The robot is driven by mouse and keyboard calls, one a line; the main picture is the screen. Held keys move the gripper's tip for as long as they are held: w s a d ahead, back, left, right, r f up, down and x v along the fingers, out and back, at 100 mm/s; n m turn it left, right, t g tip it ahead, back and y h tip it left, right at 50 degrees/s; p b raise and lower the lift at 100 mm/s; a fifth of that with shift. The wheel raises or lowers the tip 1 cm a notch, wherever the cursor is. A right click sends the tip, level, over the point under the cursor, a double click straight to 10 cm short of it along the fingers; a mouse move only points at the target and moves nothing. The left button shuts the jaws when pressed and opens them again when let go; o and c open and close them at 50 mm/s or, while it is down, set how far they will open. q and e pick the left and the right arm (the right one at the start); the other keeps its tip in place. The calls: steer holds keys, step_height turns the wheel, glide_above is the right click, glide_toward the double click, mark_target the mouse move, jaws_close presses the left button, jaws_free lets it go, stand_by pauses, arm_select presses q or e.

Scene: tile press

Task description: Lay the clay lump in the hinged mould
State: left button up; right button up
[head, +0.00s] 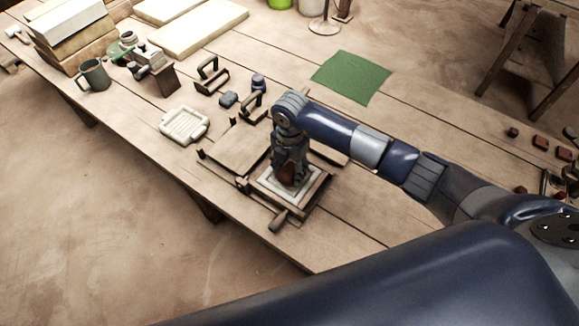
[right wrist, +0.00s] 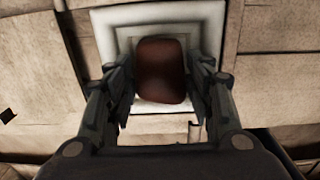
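The clay lump (right wrist: 161,70) is a reddish-brown block at the white bed of the hinged mould (right wrist: 112,22). In the head view the lump (head: 287,174) shows partly below my right gripper (head: 290,178). The mould (head: 312,194) has a pale inner frame and a dark wooden edge, and its flat lid (head: 238,148) lies folded open behind. In the right wrist view my right gripper (right wrist: 162,75) has its fingers on both sides of the lump, with a narrow pale gap beside it, so it looks open. My left gripper is not in view.
A white tray-like tile (head: 184,125), dark-handled tools (head: 211,78) and a mug (head: 94,74) stand on the wooden table to the left. A green cloth (head: 350,77) lies behind. Several reddish-brown blocks (head: 540,142) lie at the right.

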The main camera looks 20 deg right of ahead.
mark_target(290, 174)
steer(key=shift+o, duration=1.4)
step_height(290, 174, up, 12)
